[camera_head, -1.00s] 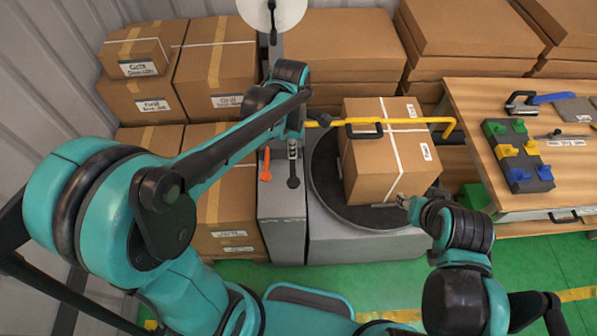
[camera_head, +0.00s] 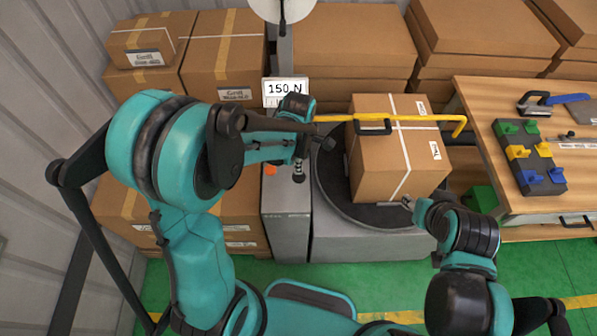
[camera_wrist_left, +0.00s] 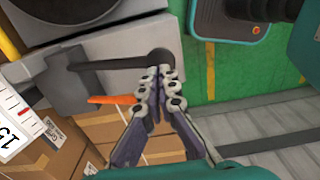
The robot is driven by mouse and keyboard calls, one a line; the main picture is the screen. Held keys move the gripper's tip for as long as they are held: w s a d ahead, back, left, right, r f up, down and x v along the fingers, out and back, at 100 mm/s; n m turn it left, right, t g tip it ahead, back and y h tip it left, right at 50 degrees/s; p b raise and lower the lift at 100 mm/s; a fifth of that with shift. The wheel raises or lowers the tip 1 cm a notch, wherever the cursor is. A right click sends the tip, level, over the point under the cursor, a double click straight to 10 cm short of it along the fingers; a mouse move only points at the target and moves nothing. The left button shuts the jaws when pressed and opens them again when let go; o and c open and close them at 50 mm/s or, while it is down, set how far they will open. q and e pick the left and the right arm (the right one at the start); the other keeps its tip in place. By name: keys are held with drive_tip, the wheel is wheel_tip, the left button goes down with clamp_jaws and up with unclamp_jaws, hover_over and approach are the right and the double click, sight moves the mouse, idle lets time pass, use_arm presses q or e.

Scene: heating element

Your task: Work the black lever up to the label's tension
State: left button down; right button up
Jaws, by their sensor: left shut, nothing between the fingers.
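In the left wrist view the black lever (camera_wrist_left: 115,63) juts from a grey housing and ends in a round black knob. My left gripper (camera_wrist_left: 160,72) is shut and empty, its fingertips right beside the knob; I cannot tell whether they touch it. In the head view its wrist hides part of the lever area above the grey stand (camera_head: 287,230). The white label (camera_head: 285,89) reads 150 N; part of it shows in the left wrist view with a red mark on a scale (camera_wrist_left: 24,113). My right gripper (camera_head: 407,203) is by the carton's lower edge, too small to read.
An orange lever (camera_wrist_left: 112,99) sits beside the black one. A strapped carton (camera_head: 375,170) stands on the dark turntable (camera_head: 335,190), with a yellow bar (camera_head: 420,119) across its top. Stacked boxes (camera_head: 225,55) are behind. A workbench (camera_head: 480,110) is at right. Green floor in front is clear.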

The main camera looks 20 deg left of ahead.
use_arm(q)
drive_tip(key=shift+f, duration=1.2)
drive_tip(key=s+f+t+b, duration=0.1)
drive_tip(key=f+b, duration=0.2)
drive_tip(key=s+f+b, duration=0.1)
drive_tip(key=f+b, duration=0.3)
drive_tip(key=s+d+f+t+b, duration=0.1)
drive_tip(key=f+b, duration=0.3)
drive_tip(key=shift+s+t+y, duration=0.3)
drive_tip(key=shift+s+y, duration=0.05)
drive_tip(key=shift+y, duration=0.05)
drive_tip(key=shift+f+b, duration=0.35)
drive_tip(key=shift+s+d+f, duration=0.1)
drive_tip(key=shift+s+d, duration=0.05)
drive_tip(key=shift+s, duration=0.25)
